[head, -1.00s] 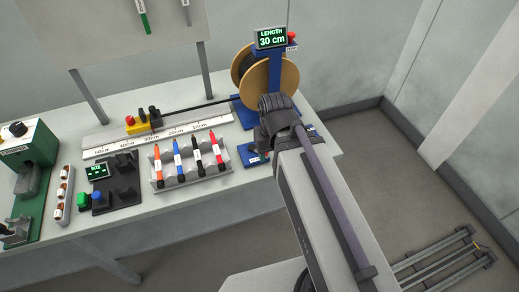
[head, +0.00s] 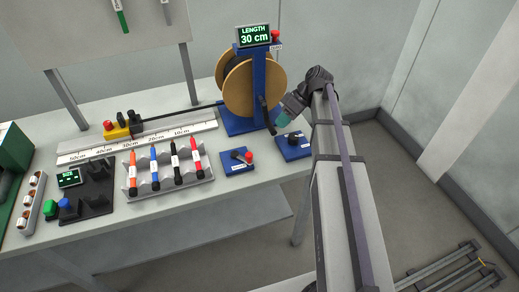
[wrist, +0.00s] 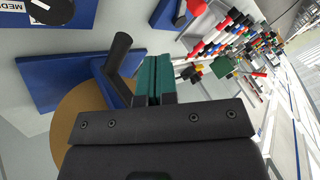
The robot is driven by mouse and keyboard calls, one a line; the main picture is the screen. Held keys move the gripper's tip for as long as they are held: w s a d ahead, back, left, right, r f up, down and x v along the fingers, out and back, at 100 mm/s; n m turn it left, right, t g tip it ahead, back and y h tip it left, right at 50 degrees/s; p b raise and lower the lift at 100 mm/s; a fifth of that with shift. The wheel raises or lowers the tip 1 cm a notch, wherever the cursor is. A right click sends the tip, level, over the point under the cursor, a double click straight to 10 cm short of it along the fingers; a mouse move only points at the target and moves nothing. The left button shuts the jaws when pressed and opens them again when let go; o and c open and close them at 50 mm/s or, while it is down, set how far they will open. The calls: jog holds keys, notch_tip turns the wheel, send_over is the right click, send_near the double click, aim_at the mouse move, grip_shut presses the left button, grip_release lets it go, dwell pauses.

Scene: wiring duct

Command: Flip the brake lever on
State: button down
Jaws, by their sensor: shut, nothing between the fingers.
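The frames do not settle which lever is the brake. A blue plate (head: 237,169) on the table bears a small lever with a red knob (head: 249,155); its label is too small to read. A black handle (head: 265,114) stands on the blue reel stand and shows close beside my fingers in the wrist view (wrist: 120,52). Another red knob (head: 275,35) is high on the stand, next to a small label. My gripper (head: 283,119) is right of the reel, above the table, with teal fingertips. In the wrist view its fingers (wrist: 153,78) are together and empty.
The cable reel (head: 236,88) and its blue stand are left of my gripper. A dial plate (head: 293,146) lies just below it. A pen rack (head: 168,178), a ruler rail (head: 140,139) and button boxes are further left.

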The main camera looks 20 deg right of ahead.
jog(key=b+x, duration=0.9)
jog(key=x, duration=0.1)
jog(key=shift+f, duration=0.45)
jog(key=s+a, duration=0.1)
jog(key=s+a+p, duration=0.1)
jog(key=a, duration=0.1)
jog(key=shift+s+a+r, duration=0.15)
jog(key=shift+s+r, duration=0.05)
jog(key=shift+r, duration=0.2)
jog(key=shift+s, duration=0.1)
